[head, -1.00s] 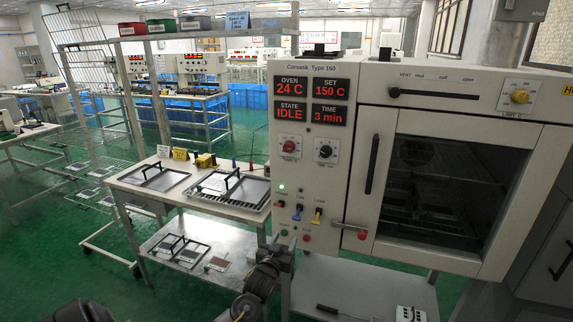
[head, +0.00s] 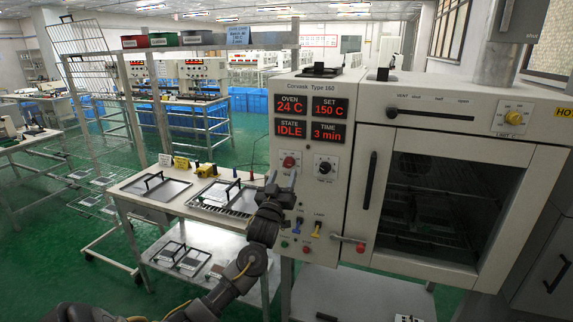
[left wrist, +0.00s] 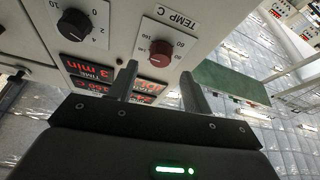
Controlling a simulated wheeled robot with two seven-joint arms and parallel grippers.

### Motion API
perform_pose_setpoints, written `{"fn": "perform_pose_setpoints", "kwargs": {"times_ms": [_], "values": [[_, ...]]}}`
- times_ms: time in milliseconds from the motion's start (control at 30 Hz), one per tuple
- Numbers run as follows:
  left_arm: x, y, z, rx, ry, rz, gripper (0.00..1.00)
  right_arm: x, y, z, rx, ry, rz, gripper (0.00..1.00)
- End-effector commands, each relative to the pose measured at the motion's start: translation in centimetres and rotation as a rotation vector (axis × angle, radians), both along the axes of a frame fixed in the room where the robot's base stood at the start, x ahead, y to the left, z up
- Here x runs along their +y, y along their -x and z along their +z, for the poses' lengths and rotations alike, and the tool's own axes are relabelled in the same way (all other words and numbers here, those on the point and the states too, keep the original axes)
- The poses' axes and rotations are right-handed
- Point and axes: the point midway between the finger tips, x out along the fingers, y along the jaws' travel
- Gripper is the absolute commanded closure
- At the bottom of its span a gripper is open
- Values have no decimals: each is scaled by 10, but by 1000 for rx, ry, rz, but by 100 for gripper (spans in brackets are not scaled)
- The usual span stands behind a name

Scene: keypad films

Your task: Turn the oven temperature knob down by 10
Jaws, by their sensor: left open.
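The red temperature knob (head: 289,162) is on the oven's front panel, left of a black time knob (head: 325,168). In the left wrist view the red knob (left wrist: 160,54) sits under the label TEMP C, ahead of the space between my fingertips. My left gripper (head: 283,178) is open and empty, just below the red knob in the head view; its fingers (left wrist: 158,70) look apart from the knob. The oven display (head: 311,118) reads OVEN 24 C, SET 150 C, STATE IDLE, TIME 3 min. My right gripper is not in view.
Below the knobs are small switches (head: 317,229) and a red-ended lever (head: 349,241). The oven door (head: 450,140) is shut, with a long dark handle (head: 369,180). A table with trays (head: 155,188) stands to the left.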

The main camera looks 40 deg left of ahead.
Motion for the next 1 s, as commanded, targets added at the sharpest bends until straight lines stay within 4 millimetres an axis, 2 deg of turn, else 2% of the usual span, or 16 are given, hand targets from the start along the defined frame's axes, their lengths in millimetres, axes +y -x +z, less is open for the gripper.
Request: {"fn": "perform_pose_setpoints", "kwargs": {"times_ms": [100, 300, 667, 1000], "values": [[7, -17, 11, 1, 0, 0, 51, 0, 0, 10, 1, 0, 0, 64], [14, -34, 16, 2, 1, 0, 51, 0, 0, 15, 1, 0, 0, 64], [16, -38, 16, 1, 0, -1, 51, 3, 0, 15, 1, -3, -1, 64], [16, -38, 16, 1, 0, -1, 95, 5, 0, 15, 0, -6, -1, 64]]}}
